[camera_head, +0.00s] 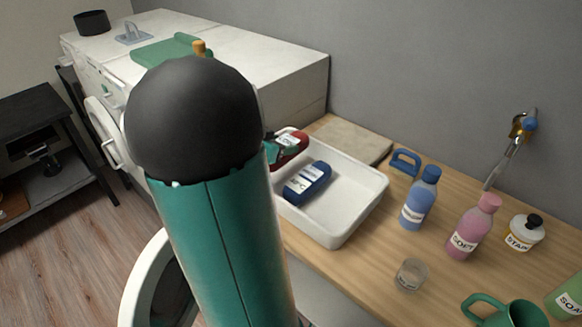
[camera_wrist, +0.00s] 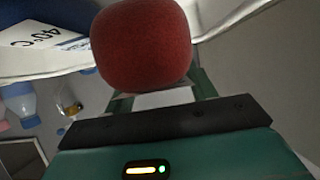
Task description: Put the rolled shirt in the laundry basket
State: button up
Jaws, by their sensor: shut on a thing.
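A red rounded roll (camera_wrist: 142,45) fills the space in front of my gripper (camera_wrist: 160,88) in the wrist view, and the gripper is shut on it. In the head view part of the red roll (camera_head: 299,139) shows at the left end of a white open basin (camera_head: 349,178), beside my arm, which hides most of my gripper. A navy blue roll with a white label (camera_head: 307,182) lies in the basin; it also shows in the wrist view (camera_wrist: 22,13), its label reading 40°C. I see nothing that is clearly a laundry basket.
Right of the basin on the wooden counter stand a blue bottle (camera_head: 419,200), a pink bottle (camera_head: 473,228), a white jar (camera_head: 524,233), a glass (camera_head: 410,275) and a green mug (camera_head: 505,313). White machines (camera_head: 285,75) stand behind. A black shelf (camera_head: 45,140) is left, with open floor.

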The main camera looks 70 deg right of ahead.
jog(key=shift+a+f, duration=0.15)
jog(key=shift+f, duration=0.35)
jog(key=shift+a+f, duration=0.15)
jog(key=shift+f, duration=2.2)
jog(key=shift+d+f, duration=0.1)
jog(key=shift+f, duration=0.05)
jog(key=o, duration=1.1)
jog(key=shift+c, duration=0.2)
jog(key=shift+r, duration=0.2)
jog(key=v, duration=1.2)
